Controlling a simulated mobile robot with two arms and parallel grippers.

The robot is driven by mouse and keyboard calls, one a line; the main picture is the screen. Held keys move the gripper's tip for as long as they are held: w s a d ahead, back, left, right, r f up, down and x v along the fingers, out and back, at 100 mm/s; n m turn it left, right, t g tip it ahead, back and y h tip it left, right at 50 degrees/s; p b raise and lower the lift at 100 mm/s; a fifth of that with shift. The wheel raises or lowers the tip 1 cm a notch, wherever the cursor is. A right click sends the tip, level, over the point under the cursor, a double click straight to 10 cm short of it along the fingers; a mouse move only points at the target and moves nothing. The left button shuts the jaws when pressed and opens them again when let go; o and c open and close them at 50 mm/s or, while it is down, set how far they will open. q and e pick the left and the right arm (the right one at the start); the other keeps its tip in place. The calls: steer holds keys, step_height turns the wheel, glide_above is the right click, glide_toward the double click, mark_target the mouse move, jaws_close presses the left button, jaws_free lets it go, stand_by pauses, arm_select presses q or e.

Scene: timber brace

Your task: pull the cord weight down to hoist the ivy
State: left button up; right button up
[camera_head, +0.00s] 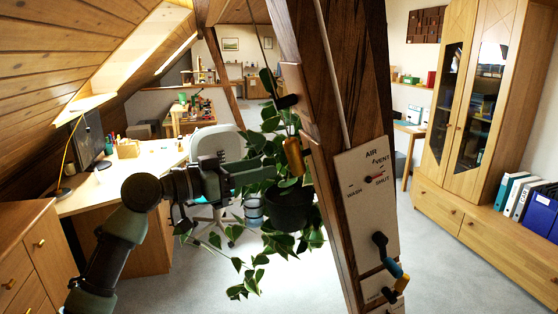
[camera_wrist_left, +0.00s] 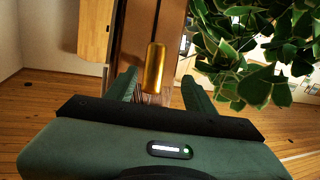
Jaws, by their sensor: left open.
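The cord weight (camera_head: 293,157) is a small brass-coloured cylinder hanging on a thin cord beside the timber post. It also shows in the left wrist view (camera_wrist_left: 154,68), upright, between the two finger lines. My left gripper (camera_head: 272,170) is open, its fingers pointing at the weight from the left; in the left wrist view the fingers (camera_wrist_left: 158,84) stand apart on either side of it. I cannot tell whether they touch it. The ivy (camera_head: 247,268) trails from a dark hanging pot (camera_head: 287,208) just below and behind the gripper. My right gripper is not in view.
A desk (camera_head: 150,165) and chair stand behind on the left, a cabinet (camera_head: 475,90) at right.

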mark_target(288, 158)
arm_select(q)
steer(key=w+d+p, duration=0.1)
steer(key=d, duration=0.1)
steer(key=w+d+r+p, duration=0.1)
steer(key=w+d+p, duration=0.1)
steer(key=d, duration=0.1)
steer(key=shift+d+r, duration=0.25)
steer(key=shift+d, duration=0.05)
steer(key=shift+w+d+f+p, duration=0.15)
steer(key=shift+w+d+p, duration=0.2)
steer(key=shift+d, duration=0.25)
jaws_close()
